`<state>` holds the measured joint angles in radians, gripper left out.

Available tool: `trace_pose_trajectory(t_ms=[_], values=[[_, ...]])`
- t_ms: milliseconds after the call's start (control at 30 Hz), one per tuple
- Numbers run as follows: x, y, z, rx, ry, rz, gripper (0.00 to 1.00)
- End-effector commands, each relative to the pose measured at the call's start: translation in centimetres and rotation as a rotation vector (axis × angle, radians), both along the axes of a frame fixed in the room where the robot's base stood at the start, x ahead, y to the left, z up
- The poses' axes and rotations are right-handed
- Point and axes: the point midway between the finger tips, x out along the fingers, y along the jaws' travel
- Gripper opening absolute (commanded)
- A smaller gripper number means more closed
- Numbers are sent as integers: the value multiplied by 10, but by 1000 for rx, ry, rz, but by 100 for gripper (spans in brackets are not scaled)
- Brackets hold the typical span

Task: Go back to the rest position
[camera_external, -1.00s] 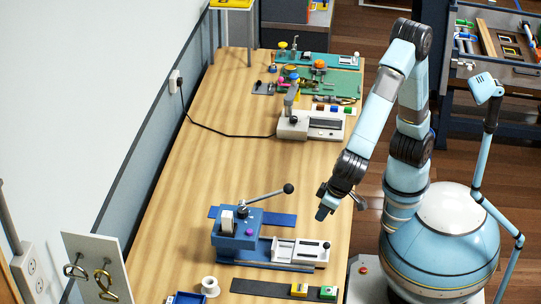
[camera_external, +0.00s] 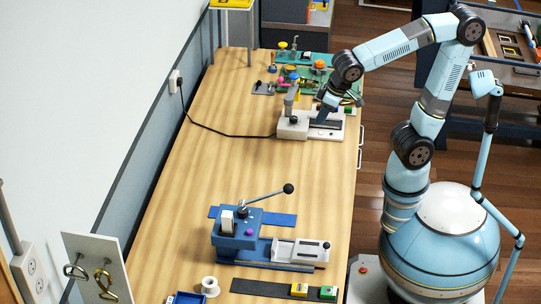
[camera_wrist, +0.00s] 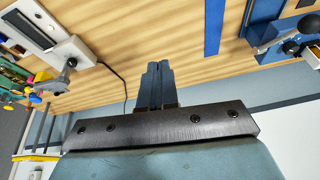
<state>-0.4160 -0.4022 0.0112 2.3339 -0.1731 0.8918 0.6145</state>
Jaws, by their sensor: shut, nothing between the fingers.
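My gripper (camera_external: 322,116) is over the far part of the wooden bench, in front of or above the white device with the grey lever (camera_external: 293,127) in the external view. In the wrist view my gripper (camera_wrist: 158,68) has its two fingers together with nothing between them. The bench top (camera_wrist: 170,40) shows beyond the fingertips. I cannot tell exactly how high the gripper is above the bench.
The blue lever press (camera_external: 237,238) stands on the near part of the bench. A green mat with small parts (camera_external: 340,84) lies at the far end. A black cord (camera_external: 215,134) runs to the wall outlet. The bench middle (camera_external: 235,165) is clear.

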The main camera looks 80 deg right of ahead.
Motion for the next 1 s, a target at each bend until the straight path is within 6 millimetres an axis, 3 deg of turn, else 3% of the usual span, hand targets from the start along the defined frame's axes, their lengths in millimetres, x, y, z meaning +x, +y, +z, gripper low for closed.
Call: trace_pose_trajectory(t_ms=[33, 200, 400, 633, 1000], values=[[-7, -17, 4, 3, -13, -3, 0], [-33, -61, 10, -2, -52, 25, 0], [-65, -97, 12, -22, -103, 58, 0], [-86, -114, 10, -44, -136, 85, 0], [-88, -116, 10, -46, -139, 88, 0]])
